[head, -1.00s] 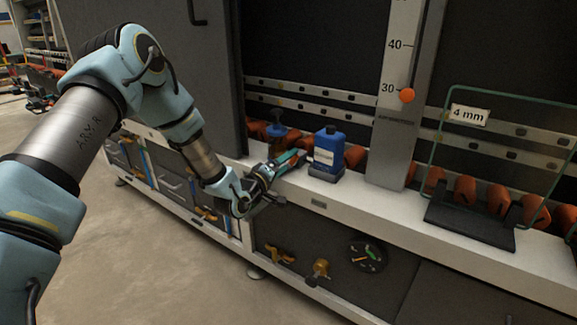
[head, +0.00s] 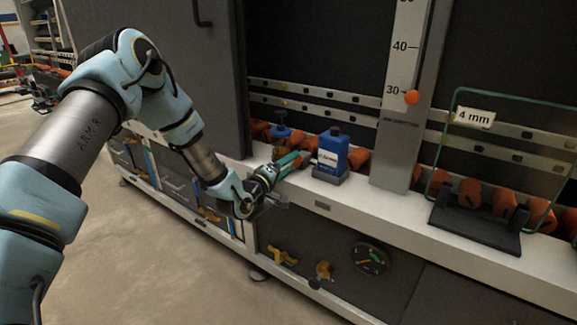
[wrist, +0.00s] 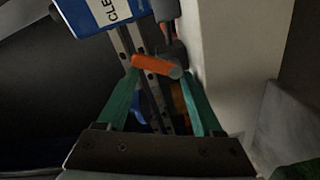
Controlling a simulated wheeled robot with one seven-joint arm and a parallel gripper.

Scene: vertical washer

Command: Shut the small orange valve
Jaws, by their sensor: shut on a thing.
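The small orange valve (wrist: 157,66) shows in the wrist view as a flat orange handle on a dark grey body. It lies crosswise between the green fingers of my gripper (wrist: 162,76), which are shut on it near their tips. In the head view my gripper (head: 290,160) reaches over the washer's white ledge, left of the blue bottle. The valve cannot be made out there, as my gripper and wrist cover that spot.
The blue bottle (head: 333,150) stands close right of my gripper; its label (wrist: 108,10) shows in the wrist view. A blue-topped item (head: 281,133) is just behind. A glass pane (head: 500,150) stands at right.

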